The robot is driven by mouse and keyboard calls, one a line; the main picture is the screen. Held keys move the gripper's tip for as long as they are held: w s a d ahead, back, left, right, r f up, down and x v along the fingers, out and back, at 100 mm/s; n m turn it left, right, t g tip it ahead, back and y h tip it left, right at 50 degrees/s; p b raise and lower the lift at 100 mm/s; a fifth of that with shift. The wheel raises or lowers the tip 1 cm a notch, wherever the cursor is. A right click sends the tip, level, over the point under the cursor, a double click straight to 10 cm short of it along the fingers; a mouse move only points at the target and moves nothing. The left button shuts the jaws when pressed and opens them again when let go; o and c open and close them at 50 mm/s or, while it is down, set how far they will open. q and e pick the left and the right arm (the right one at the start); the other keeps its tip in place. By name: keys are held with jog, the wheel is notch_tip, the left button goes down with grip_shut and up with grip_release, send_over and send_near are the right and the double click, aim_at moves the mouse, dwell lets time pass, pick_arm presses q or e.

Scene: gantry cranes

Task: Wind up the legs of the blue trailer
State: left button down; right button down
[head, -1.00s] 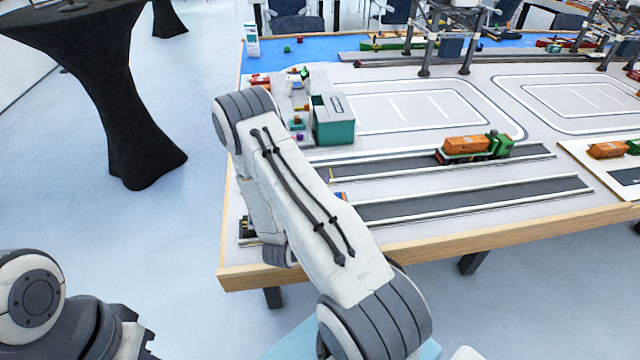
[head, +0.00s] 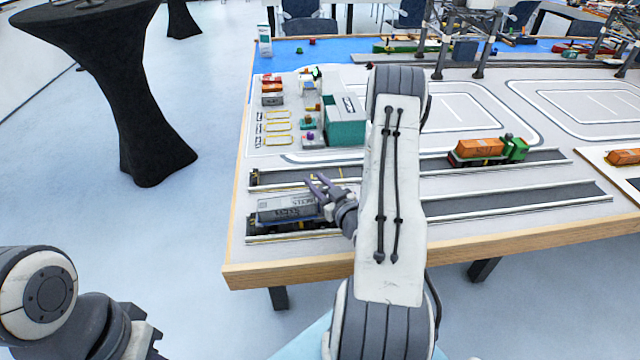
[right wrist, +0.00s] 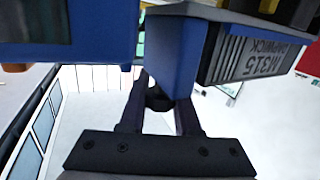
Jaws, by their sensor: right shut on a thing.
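The blue trailer (head: 287,210) stands on the near-left track lane of the table in the head view, with a grey top and blue sides. My right gripper (head: 316,180) is at its right end. In the right wrist view, the gripper's two fingers (right wrist: 160,100) are shut on a small dark round knob (right wrist: 157,98) under the trailer's blue side (right wrist: 178,55). The trailer's legs cannot be told apart.
A green truck with an orange container (head: 482,148) stands on the far lane to the right. A teal-and-white building (head: 345,122) and small loose blocks lie behind. The near table edge (head: 300,268) is close by. Crane legs (head: 440,60) stand at the back.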

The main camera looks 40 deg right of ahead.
jog(key=n+y, duration=0.1)
jog(key=y, duration=0.1)
jog(key=n+y, duration=0.1)
jog(key=shift+a+n+y, duration=0.25)
jog(key=shift+n+y, duration=0.05)
jog(key=shift+y, duration=0.1)
jog(key=shift+a+n+g+y, duration=0.25)
jog(key=shift+n+y, duration=0.35)
jog(key=shift+y, duration=0.35)
jog(key=shift+a+n+g+y, duration=0.25)
jog(key=shift+n+y, duration=0.35)
jog(key=shift+y, duration=0.35)
jog(key=c, duration=0.6)
grip_release()
jog(key=shift+s, duration=0.1)
jog(key=b+v, duration=0.1)
jog(key=v, duration=0.9)
jog(key=shift+s+d, duration=0.15)
